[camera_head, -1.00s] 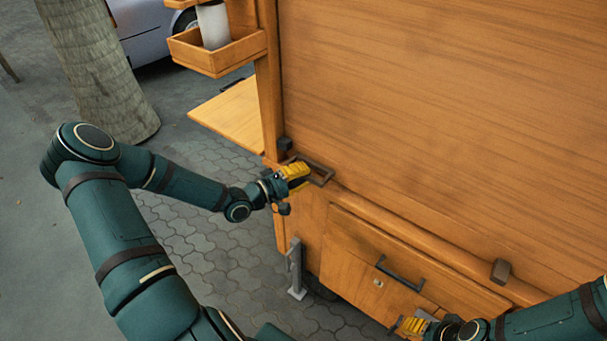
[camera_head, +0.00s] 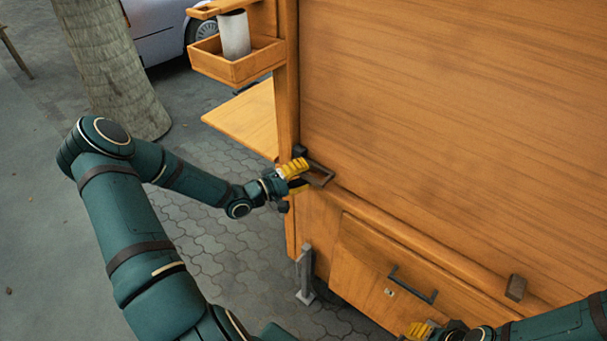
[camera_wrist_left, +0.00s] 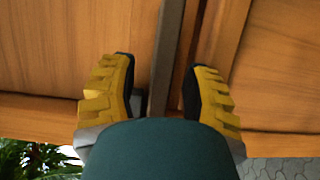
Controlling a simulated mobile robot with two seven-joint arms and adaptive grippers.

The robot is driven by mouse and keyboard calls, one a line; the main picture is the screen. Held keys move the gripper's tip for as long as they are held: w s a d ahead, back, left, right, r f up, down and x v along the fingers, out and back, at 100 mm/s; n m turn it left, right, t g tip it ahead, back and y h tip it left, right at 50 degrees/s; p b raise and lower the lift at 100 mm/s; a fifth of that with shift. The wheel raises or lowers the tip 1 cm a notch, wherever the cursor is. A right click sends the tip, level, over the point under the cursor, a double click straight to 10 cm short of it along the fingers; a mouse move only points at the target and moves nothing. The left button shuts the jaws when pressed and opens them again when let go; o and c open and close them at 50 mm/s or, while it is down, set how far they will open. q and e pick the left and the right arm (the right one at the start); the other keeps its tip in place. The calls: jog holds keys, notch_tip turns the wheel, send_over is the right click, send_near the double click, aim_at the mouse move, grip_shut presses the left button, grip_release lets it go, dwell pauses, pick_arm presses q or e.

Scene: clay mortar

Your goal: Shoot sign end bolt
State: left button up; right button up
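A dark metal loop-shaped bracket, which looks like the bolt (camera_head: 322,176), sits at the left end of the wooden panel ledge, by the corner post. My left gripper (camera_head: 295,172) is at its left side. In the left wrist view, a dark bar (camera_wrist_left: 169,50) runs between the fingers of my left gripper (camera_wrist_left: 160,85), with a gap showing on each side. The fingers look apart and do not visibly press on the bar. My right gripper (camera_head: 420,331) is at the bottom edge, below the drawer handle, largely cut off; its fingers' opening is hidden.
The large wooden panel (camera_head: 450,120) fills the right. Below it are a ledge with a dark block (camera_head: 516,287) and a drawer with a dark handle (camera_head: 413,285). A grey metal post (camera_head: 306,273) stands lower left. A shelf box (camera_head: 238,62) juts out above; paving is at left.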

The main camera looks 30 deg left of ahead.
pick_arm(q)
jog(key=shift+s, duration=0.15)
jog(key=v, duration=1.1)
jog(key=shift+s, duration=0.35)
jog(key=shift+a, duration=0.15)
